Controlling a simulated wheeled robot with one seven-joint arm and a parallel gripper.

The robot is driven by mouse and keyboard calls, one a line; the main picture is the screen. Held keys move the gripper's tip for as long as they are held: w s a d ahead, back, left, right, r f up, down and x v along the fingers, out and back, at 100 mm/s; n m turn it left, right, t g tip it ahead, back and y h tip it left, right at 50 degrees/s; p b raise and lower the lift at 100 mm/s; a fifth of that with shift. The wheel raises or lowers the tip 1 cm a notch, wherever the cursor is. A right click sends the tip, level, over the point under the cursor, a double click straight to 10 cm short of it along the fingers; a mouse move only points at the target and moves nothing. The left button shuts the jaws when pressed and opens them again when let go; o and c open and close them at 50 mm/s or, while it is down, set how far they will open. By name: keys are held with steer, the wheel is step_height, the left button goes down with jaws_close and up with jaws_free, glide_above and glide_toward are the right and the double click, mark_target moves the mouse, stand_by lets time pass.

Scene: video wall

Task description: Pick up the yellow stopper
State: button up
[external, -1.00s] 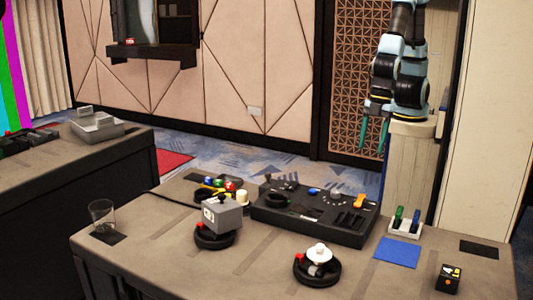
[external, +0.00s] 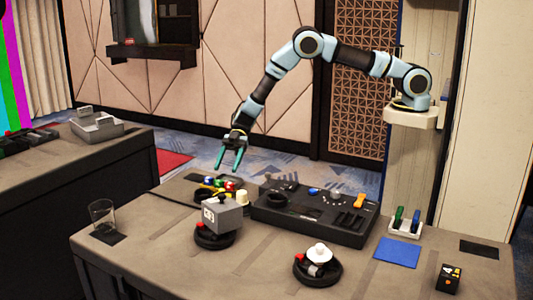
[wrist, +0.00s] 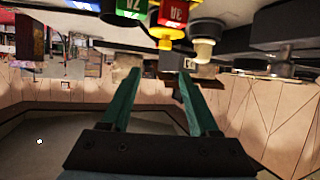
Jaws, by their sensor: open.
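A small pale yellow, cylindrical piece (external: 243,197), which looks like the stopper, stands on the table just left of the black control console. In the wrist view the pale piece (wrist: 204,42) shows at the top, right of centre, beyond the fingers. My gripper (external: 229,166) is open and empty, with its teal fingers pointing down above the back edge of the table. It is above and a little left of the pale piece and apart from it. In the wrist view my gripper (wrist: 157,80) shows two spread fingers with nothing between them.
Coloured buttons or blocks (external: 219,183) sit close left of the pale piece. The console (external: 315,213) is on its right, and a grey box on a round black base (external: 222,217) stands in front. A glass (external: 102,214) is at the left.

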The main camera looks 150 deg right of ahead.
mark_target(221, 190)
steer(key=shift+s+d+f+y, duration=0.1)
steer(key=shift+s+f+y, duration=0.25)
steer(key=shift+s, duration=0.3)
steer(key=shift+f, duration=0.25)
steer(key=b+x, duration=0.2)
steer(key=x, duration=0.3)
steer(key=shift+w+f, duration=0.1)
steer(key=shift+w, duration=0.05)
steer(key=b+x, duration=0.1)
steer(key=x, duration=0.1)
steer(key=b+x, duration=0.1)
steer(key=x, duration=0.2)
steer(key=shift+f, duration=0.35)
steer(key=shift+r, duration=0.1)
jaws_close()
